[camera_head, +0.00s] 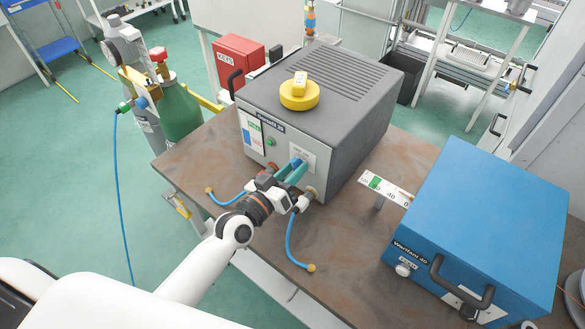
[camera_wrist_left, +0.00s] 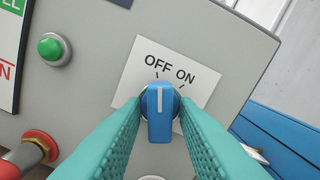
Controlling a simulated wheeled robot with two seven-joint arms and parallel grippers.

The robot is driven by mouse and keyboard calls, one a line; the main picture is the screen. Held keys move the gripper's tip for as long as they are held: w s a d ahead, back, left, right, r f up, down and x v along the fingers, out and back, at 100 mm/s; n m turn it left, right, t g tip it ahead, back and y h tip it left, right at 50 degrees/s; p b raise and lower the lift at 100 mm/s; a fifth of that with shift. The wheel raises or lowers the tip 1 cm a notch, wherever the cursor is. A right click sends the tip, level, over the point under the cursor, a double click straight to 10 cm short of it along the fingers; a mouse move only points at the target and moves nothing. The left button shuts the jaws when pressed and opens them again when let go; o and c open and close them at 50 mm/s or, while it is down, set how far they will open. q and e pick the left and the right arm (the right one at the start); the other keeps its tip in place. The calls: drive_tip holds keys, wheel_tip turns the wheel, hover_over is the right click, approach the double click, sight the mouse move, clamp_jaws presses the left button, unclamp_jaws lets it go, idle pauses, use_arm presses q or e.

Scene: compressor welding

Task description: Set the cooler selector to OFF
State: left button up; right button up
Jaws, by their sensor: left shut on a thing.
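The cooler is a grey box (camera_head: 345,90) on the brown table, with a vented top. Its blue selector knob (camera_wrist_left: 160,118) stands on a white label (camera_wrist_left: 138,82) marked OFF and ON in the left wrist view. The knob's white line points up in that view, roughly at the tick under OFF. My left gripper (camera_head: 291,172) is at the front panel, its teal fingers shut on the knob from both sides; they hide the knob's flanks. The knob is small in the head view (camera_head: 296,162). My right gripper is not in view.
A yellow round object (camera_head: 299,96) lies on the cooler. A blue welder box (camera_head: 490,220) stands right. Blue hoses (camera_head: 290,245) lie near my arm. Gas cylinders (camera_head: 180,112) stand left.

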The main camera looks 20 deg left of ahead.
use_arm(q)
drive_tip(key=shift+f+n, duration=0.1)
drive_tip(key=shift+n, duration=0.4)
drive_tip(key=o, duration=0.7)
drive_tip(key=b+v, duration=0.3)
drive_tip(key=v, duration=0.9)
